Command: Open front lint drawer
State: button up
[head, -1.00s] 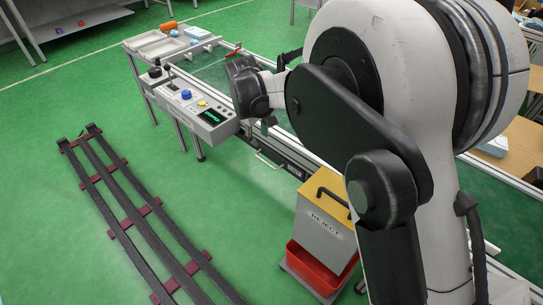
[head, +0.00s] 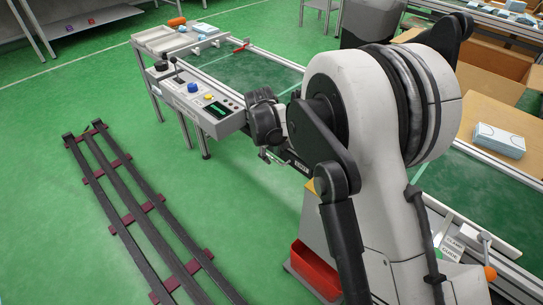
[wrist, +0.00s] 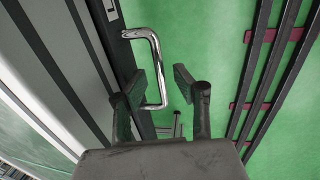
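The front lint drawer (wrist: 112,42) has a dark front with a bent chrome handle (wrist: 156,62), seen in the wrist view at upper centre. The drawer front looks flush with the line's side. My gripper (wrist: 160,84) is open, one finger on each side of the handle's lower part in the picture. I see no clear contact with the handle, and depth is hard to judge. In the head view my gripper (head: 270,156) is low beside the line's front side, close to a small white label (head: 302,167). My arm hides much of the drawer there.
A red bin (head: 317,272) stands below, partly hidden by my arm. Dark floor rails (head: 140,205) run at left, with clear green floor between them and the line.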

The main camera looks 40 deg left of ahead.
grip_shut()
dwell(0.4)
